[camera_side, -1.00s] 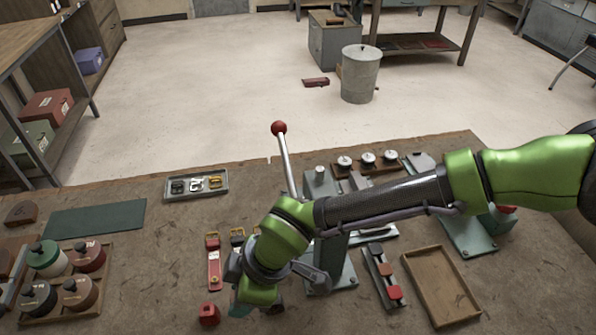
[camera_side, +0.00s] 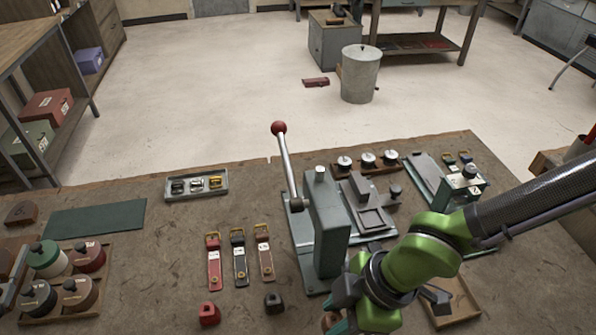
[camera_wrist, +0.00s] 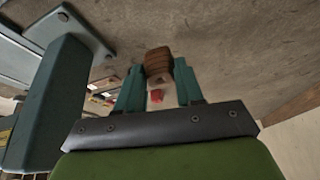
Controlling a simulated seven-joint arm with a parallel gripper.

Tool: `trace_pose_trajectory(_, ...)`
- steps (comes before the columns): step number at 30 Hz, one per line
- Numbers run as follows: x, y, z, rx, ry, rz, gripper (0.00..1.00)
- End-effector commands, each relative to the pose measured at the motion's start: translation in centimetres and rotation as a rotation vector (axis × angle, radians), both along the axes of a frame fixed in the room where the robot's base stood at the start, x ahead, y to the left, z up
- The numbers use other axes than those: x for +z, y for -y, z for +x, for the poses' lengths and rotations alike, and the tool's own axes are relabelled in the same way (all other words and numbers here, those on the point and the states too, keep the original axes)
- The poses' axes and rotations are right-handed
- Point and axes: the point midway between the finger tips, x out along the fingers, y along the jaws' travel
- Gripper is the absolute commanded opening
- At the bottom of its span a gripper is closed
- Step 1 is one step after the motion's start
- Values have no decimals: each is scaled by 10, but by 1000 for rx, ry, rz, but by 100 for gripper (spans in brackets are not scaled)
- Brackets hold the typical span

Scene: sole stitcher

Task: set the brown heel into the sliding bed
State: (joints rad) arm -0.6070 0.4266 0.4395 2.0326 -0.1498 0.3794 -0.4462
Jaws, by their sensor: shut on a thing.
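The brown heel (camera_wrist: 159,61) is clamped between the teal fingers of my gripper (camera_wrist: 158,82) in the wrist view. In the side view a bit of the heel (camera_side: 330,320) shows by my gripper (camera_side: 338,322) at the bottom, in front of the green press (camera_side: 328,225). What looks like the sliding bed (camera_side: 374,222), a grey plate with a rectangular recess, lies right of the press column, behind my gripper and apart from it. Nothing is seen in its recess.
A red heel (camera_side: 208,314) and a dark heel (camera_side: 273,303) stand on the table at the front left. Three strapped tags lie behind them. The press lever (camera_side: 287,165) rises at the left. My arm partly covers a wooden tray (camera_side: 462,300) at the right.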

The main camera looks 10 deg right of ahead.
Motion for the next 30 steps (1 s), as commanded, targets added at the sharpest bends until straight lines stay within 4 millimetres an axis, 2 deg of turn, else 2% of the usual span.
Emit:
trace_pose_trajectory(9,98,2,1,-3,9,7,7)
trace_pose_trajectory(15,146,2,-1,0,6,5,7)
trace_pose_trajectory(19,170,2,-1,0,6,5,7)
trace_pose_trajectory(26,167,21,47,-2,-2,-9,7)
trace_pose_trajectory(30,167,41,85,-2,-5,-13,7)
